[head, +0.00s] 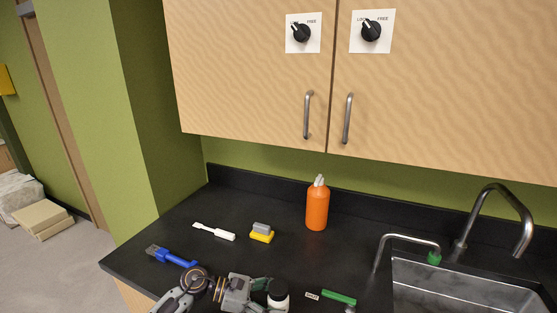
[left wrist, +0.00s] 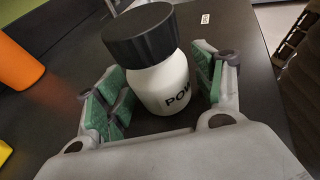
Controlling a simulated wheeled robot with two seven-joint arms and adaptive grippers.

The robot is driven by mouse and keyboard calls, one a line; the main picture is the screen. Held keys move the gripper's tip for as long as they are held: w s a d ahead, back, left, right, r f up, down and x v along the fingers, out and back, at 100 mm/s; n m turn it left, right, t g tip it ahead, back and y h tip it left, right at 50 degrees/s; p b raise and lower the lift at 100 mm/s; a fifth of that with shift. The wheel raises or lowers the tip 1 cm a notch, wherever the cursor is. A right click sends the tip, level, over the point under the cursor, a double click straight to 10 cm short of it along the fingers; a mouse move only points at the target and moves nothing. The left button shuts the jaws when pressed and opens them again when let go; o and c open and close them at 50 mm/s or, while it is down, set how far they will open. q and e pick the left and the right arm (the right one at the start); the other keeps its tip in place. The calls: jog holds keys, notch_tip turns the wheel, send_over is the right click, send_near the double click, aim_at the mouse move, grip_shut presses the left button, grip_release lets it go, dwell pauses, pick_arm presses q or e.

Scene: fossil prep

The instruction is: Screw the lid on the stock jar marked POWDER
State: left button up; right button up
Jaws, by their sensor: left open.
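The white stock jar (left wrist: 165,85) stands on the black counter, with the letters POW visible on its side; the rest of the word is hidden. Its wide black lid (left wrist: 140,34) sits on top of the jar; I cannot tell whether it is threaded tight. In the head view the jar (head: 279,302) and lid (head: 278,287) show at the bottom edge. My left gripper (head: 268,289) is open around the jar. In the left wrist view its green-padded fingers (left wrist: 158,92) stand on both sides of the jar body, with visible gaps. My right gripper is not in view.
The sink (head: 465,290) is farther right.

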pick_arm(q)
jog(key=shift+c, duration=0.2)
grip_shut()
dwell(0.6)
